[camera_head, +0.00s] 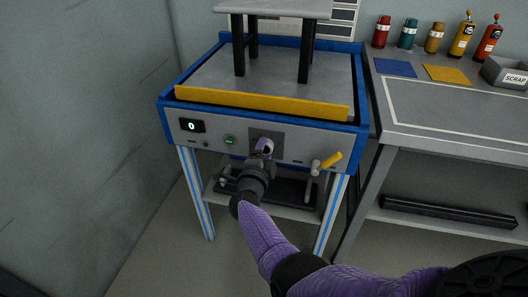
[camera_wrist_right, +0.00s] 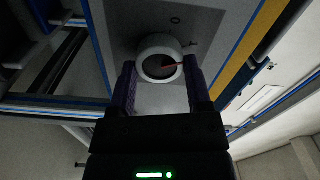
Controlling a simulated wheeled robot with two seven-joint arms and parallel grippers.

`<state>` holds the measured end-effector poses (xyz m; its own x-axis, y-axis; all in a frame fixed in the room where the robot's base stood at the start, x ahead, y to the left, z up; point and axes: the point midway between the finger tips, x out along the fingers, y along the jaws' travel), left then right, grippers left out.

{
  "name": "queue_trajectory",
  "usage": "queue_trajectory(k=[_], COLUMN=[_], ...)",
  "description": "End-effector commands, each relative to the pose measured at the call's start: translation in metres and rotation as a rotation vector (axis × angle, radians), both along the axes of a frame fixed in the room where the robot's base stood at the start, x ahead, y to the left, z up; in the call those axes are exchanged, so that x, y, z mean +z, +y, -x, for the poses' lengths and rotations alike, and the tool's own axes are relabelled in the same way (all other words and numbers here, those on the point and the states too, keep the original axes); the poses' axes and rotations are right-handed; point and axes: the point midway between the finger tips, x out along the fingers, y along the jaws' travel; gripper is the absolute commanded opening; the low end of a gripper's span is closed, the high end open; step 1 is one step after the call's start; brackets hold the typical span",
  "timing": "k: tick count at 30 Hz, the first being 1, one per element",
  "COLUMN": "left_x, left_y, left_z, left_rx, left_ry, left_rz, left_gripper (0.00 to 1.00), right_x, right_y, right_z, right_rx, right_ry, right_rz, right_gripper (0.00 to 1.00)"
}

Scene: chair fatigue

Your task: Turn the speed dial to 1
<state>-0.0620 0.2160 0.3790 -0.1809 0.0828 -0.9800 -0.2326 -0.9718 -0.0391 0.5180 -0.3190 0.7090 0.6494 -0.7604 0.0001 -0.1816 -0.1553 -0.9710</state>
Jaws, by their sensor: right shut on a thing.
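The speed dial (camera_wrist_right: 147,44) shows in the right wrist view as a pale round knob with a dark face and a thin reddish pointer line. It sits on the grey front panel of the blue-framed test machine (camera_head: 215,124). My right gripper (camera_wrist_right: 160,82) has a finger on each side of the dial and is shut on it. In the head view my right gripper (camera_head: 264,147) is at the dark square plate on the panel and hides the dial. The setting the pointer marks cannot be read clearly. My left gripper is not in view.
The display (camera_head: 191,126) on the panel reads 0, with a green button (camera_head: 230,140) beside it. A yellow-handled lever (camera_head: 331,160) is right of my gripper. A stool (camera_head: 272,8) stands on the machine behind a yellow bar (camera_head: 262,102). A workbench (camera_head: 455,110) stands at right.

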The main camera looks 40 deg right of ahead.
Motion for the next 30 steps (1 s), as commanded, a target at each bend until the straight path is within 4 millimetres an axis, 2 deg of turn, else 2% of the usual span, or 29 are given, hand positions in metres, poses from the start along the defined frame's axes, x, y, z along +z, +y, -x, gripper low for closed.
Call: queue_trajectory(k=[5, 6, 10, 11, 20, 25, 30], left_x=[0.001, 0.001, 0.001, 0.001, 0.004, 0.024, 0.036], left_y=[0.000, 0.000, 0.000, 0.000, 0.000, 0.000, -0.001], left_z=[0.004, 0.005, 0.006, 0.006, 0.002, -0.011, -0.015], left_rx=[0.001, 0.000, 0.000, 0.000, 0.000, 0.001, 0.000], left_ry=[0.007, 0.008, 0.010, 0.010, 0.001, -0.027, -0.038], left_rz=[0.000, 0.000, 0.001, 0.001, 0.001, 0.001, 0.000], left_gripper=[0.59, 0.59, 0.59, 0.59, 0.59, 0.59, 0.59], right_x=[-0.001, -0.001, 0.000, 0.000, 0.001, 0.007, 0.004], right_y=[0.000, 0.000, 0.000, 0.000, 0.003, 0.033, 0.062], right_z=[0.000, 0.000, 0.000, 0.000, 0.002, 0.027, 0.053], right_rx=[0.002, 0.002, 0.001, 0.001, 0.001, 0.003, 0.002], right_ry=[0.001, 0.000, 0.000, 0.000, -0.001, -0.002, -0.001], right_rz=[-0.001, -0.002, -0.002, -0.002, -0.001, -0.004, -0.002], right_gripper=[0.04, 0.68, 0.95, 0.99, 0.99, 0.99, 0.99])
